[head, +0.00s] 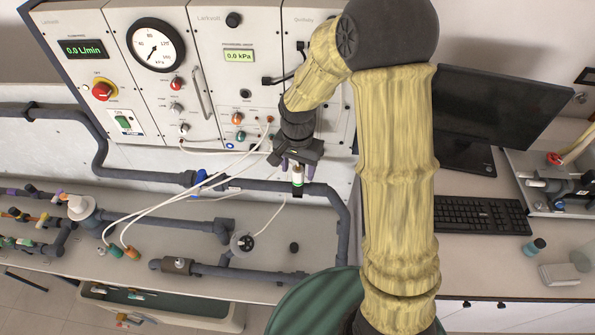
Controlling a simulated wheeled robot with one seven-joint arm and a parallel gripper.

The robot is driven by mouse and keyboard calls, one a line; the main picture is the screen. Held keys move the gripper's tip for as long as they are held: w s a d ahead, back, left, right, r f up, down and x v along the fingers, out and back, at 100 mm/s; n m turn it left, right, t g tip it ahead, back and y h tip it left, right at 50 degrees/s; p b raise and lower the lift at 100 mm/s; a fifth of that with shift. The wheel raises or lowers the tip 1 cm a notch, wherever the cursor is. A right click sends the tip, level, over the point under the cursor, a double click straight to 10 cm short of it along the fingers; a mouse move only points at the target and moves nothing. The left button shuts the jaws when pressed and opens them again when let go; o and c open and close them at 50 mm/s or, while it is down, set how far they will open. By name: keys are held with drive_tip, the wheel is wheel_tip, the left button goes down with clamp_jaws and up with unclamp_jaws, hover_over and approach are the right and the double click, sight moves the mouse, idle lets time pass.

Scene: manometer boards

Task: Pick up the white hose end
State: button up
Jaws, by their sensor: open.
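My gripper (297,168) is in front of the lower edge of the instrument panel, pointing down, with its jaws open. A small white piece with a green band (297,178) shows between or just below the fingers. I cannot tell whether it is the white hose end or whether the fingers touch it. A thin white hose (272,219) rises from a round fitting (243,243) on the bench towards the gripper. Its upper end is too small to make out. Two more white hoses (185,198) run from the panel area to orange and green connectors (131,252) on the bench.
The panel (215,70) carries a gauge, displays and knobs close behind my gripper. Grey pipes (255,272) and a blue-handled valve (203,181) lie across the bench. A monitor (495,105) and keyboard (480,216) stand at right. A dark green round surface (310,305) is at the front.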

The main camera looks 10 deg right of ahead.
sight(298, 169)
drive_tip(key=shift+f+p, duration=0.3)
drive_tip(key=shift+f, duration=1.05)
drive_tip(key=c, duration=1)
wheel_tip(298, 169, up, 10)
drive_tip(key=b, duration=0.3)
